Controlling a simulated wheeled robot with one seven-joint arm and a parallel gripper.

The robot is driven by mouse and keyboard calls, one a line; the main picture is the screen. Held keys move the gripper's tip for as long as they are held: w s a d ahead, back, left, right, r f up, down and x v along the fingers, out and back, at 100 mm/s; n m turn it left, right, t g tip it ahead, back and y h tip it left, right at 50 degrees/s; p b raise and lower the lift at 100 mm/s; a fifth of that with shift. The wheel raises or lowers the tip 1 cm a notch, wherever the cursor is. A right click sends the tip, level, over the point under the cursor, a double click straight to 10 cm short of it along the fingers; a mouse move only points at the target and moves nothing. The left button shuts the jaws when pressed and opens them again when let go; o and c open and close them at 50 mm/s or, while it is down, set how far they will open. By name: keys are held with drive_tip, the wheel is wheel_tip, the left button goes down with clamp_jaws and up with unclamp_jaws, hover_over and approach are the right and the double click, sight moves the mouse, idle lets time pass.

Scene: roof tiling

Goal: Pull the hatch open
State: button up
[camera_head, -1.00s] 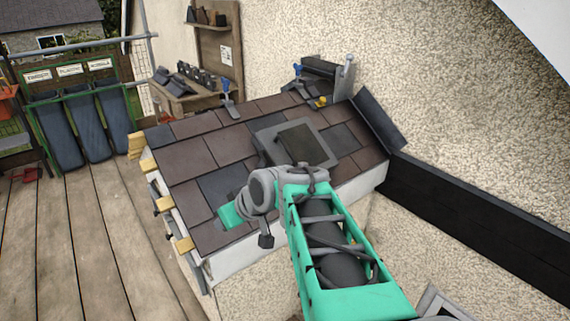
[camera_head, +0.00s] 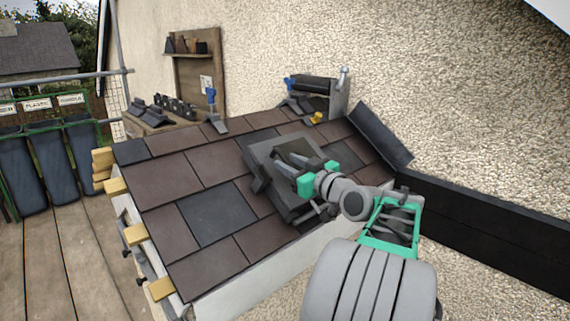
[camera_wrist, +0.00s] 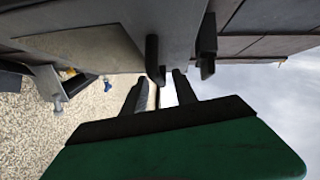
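The hatch (camera_head: 262,150) is a grey framed panel with a dark middle, set in the tiled roof. It seems to lie flat; my gripper hides part of it. My gripper (camera_head: 283,160) is over the hatch, its fingers pointing left across it. In the wrist view, the two dark fingers (camera_wrist: 160,92) are apart with a light gap between them. Two dark prongs (camera_wrist: 154,62) stick out from the grey hatch underside or rim (camera_wrist: 95,45) just beyond the fingertips. They may be handle parts. I cannot tell whether the fingers touch them.
Brown and dark slates (camera_head: 215,215) cover the roof around the hatch. Blue-handled tools (camera_head: 211,110) and a yellow item (camera_head: 316,117) sit along its upper edge. The pebbled wall (camera_head: 460,110) rises behind, with a black board (camera_head: 480,225) at right. The plank deck (camera_head: 60,270) is clear at left.

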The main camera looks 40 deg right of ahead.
drive_tip(key=shift+w+d, duration=0.1)
drive_tip(key=shift+w, duration=0.9)
drive_tip(key=shift+s, duration=0.1)
clamp_jaws()
idle(0.6)
